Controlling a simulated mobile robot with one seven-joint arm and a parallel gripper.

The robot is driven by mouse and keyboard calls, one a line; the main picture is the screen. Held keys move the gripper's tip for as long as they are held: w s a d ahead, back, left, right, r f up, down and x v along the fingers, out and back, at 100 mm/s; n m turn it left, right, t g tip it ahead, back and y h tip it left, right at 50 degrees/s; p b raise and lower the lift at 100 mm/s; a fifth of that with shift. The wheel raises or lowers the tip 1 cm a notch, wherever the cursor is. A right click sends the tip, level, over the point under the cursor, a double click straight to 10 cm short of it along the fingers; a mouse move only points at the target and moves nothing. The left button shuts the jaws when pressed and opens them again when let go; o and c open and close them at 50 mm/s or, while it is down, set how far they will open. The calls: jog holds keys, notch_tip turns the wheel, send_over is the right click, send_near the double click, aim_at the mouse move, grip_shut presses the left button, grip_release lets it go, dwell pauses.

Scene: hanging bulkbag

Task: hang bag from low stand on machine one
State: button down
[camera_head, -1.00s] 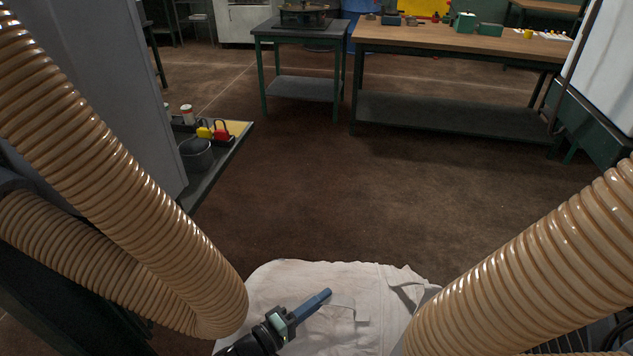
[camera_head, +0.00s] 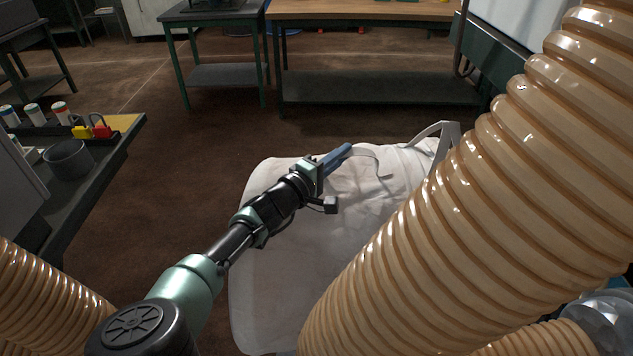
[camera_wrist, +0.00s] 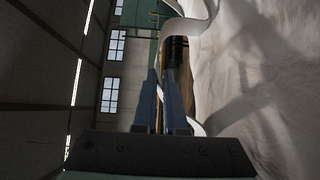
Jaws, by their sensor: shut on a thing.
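The white bulk bag (camera_head: 275,262) fills the lower middle of the head view, partly hidden behind a large ribbed hose. A grey-white loop strap (camera_head: 425,132) stands up at its far right corner. My gripper (camera_head: 345,150) is at the bag's far upper edge, with its blue fingers shut on a pale bag strap (camera_head: 378,156). In the wrist view, the strap (camera_wrist: 187,27) curves up from between the narrow blue fingers (camera_wrist: 163,100), and the white bag wall (camera_wrist: 255,75) is close on the right. I cannot make out the stand or a machine hook.
Large tan ribbed hoses (camera_head: 520,170) cross the right side and the lower left (camera_head: 40,300). A green-framed bench (camera_head: 380,88) and a small table (camera_head: 222,75) stand at the back. A shelf with a grey bucket (camera_head: 68,160) is at the left. Brown floor (camera_head: 190,150) between is open.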

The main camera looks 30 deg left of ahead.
aim_at(356, 183)
jog(key=w, duration=0.1)
jog(key=w+d+r, duration=0.1)
jog(key=w+r, duration=0.1)
jog(key=shift+d+r, duration=0.2)
jog(key=shift+d, duration=0.05)
jog(key=shift+s+d+b, duration=0.3)
jog(key=shift+s+d, duration=0.05)
jog(key=shift+s, duration=0.25)
jog(key=shift+s+d+b, duration=0.25)
jog(key=shift+s+d, duration=0.1)
jog(key=shift+s, duration=0.2)
jog(key=shift+s+d+f+b, duration=0.2)
jog(key=shift+s+b, duration=0.05)
jog(key=shift+b, duration=0.15)
jog(key=shift+s+d+b, duration=0.6)
jog(key=shift+s+b, duration=0.25)
jog(key=shift+b, duration=0.1)
jog(key=shift+s+d+r, duration=0.2)
jog(key=shift+s, duration=0.1)
jog(key=s+p, duration=0.1)
jog(key=d+p, duration=0.1)
jog(key=p, duration=0.1)
jog(key=shift+s+d+r, duration=0.1)
jog(key=shift+s+d, duration=0.05)
jog(key=shift+s, duration=0.2)
jog(key=s+d+p, duration=0.7)
jog(key=s+p, duration=0.1)
jog(key=s, duration=0.1)
jog(key=shift+s+f, duration=0.3)
jog(key=shift+f, duration=0.05)
